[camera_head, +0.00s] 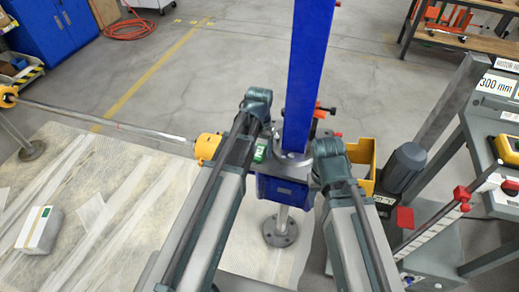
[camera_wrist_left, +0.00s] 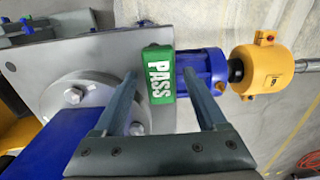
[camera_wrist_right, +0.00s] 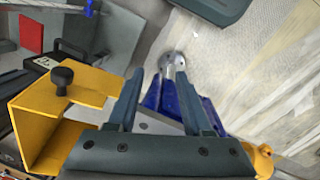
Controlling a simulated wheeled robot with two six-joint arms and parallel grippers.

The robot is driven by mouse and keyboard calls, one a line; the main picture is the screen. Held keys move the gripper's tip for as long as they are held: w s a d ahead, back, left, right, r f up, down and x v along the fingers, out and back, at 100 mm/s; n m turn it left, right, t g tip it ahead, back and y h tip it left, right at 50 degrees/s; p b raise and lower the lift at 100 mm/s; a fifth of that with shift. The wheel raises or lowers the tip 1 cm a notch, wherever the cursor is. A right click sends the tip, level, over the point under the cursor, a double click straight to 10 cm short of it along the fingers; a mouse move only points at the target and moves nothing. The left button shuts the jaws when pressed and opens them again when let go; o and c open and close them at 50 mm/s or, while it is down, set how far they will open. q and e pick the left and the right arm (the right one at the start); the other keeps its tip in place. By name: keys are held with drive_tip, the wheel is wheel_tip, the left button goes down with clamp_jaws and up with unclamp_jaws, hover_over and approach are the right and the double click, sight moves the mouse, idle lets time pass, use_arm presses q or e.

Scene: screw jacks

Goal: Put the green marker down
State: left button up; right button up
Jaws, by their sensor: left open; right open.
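The green marker (camera_wrist_left: 160,84), a small block with white "PASS" lettering, appears at the edge of the grey plate (camera_wrist_left: 30,60) beside the bolted flange of the blue column. It also shows in the head view (camera_head: 260,152). My left gripper (camera_wrist_left: 159,73) is open, with one finger on each side of the marker and a visible gap to each. Whether the marker's underside fully touches the plate is hidden. My right gripper (camera_wrist_right: 158,78) is open and empty, on the right of the column, with part of the grey plate and blue housing beyond its fingers.
The blue column (camera_head: 308,70) rises between my arms. A yellow coupling cover (camera_head: 207,147) and long shaft lie left. A yellow bracket (camera_wrist_right: 55,105) is close to my right gripper. A grey motor (camera_head: 404,167) and a bench with red-marked parts stand right. A white box (camera_head: 39,229) lies lower left.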

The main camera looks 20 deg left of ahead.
sight(259, 152)
use_arm(q)
wheel_tip(259, 152, up, 12)
drive_tip(key=p, duration=1.2)
drive_tip(key=s+d+m+y, duration=0.1)
drive_tip(key=s+d+m, duration=0.2)
drive_tip(key=s+d, duration=0.7)
drive_tip(key=s, duration=0.4)
drive_tip(key=shift+s+d+r, duration=0.15)
drive_tip(key=shift+s+d, duration=0.05)
drive_tip(key=shift+d, duration=0.05)
